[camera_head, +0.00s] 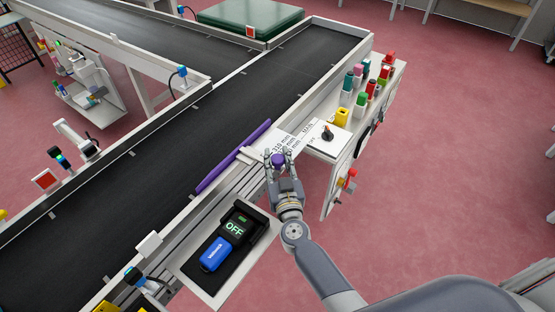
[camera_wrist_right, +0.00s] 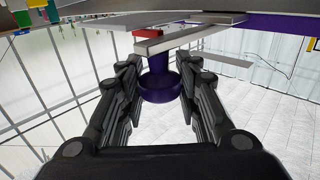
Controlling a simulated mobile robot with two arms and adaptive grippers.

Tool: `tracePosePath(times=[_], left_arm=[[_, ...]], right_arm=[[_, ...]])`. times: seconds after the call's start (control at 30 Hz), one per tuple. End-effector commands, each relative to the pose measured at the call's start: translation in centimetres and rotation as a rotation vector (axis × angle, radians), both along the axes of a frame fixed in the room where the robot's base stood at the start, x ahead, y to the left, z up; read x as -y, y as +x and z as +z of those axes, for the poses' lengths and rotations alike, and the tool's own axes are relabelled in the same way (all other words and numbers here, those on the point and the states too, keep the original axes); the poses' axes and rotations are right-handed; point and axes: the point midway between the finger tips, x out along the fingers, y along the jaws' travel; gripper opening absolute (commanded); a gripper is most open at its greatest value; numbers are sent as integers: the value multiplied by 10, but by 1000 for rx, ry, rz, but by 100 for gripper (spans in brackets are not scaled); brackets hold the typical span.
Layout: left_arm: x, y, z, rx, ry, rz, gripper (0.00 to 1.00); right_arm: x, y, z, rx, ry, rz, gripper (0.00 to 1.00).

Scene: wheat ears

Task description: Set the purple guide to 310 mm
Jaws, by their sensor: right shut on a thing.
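The purple guide (camera_head: 234,157) is a long bar along the near edge of the black conveyor belt in the head view. It also shows at the top right of the right wrist view (camera_wrist_right: 255,26). Its purple knob (camera_head: 278,160) is between the fingers of my right gripper (camera_head: 279,155), which is shut on it. In the right wrist view the knob (camera_wrist_right: 160,87) hangs below a grey bar with a red piece. A white scale plate (camera_head: 290,143) with mm labels lies beside the gripper, partly hidden; I cannot read the setting. My left gripper is not in view.
A device reading OFF (camera_head: 235,228) with a blue block (camera_head: 215,254) sits on a panel left of my right arm. A black rotary switch (camera_head: 328,132) and several coloured bottles (camera_head: 362,98) stand to the right. Pink floor is open at right.

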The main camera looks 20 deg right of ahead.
Motion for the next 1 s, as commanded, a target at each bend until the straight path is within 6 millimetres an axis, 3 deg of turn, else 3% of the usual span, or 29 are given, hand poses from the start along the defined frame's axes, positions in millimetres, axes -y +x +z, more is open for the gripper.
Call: tracePosePath(times=[0.37, 0.7, 0.73, 0.8, 1.0], left_arm=[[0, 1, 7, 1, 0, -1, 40], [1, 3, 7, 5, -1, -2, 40], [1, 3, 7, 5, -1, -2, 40], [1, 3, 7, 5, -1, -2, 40], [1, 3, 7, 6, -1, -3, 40]], right_arm=[[-27, 33, 1, 0, 1, 3, 0], [-31, 35, 0, -1, 2, 7, 0], [-31, 35, 0, -1, 2, 8, 36], [-31, 34, 0, -2, 2, 7, 52], [-29, 34, 0, -1, 1, 4, 52]])
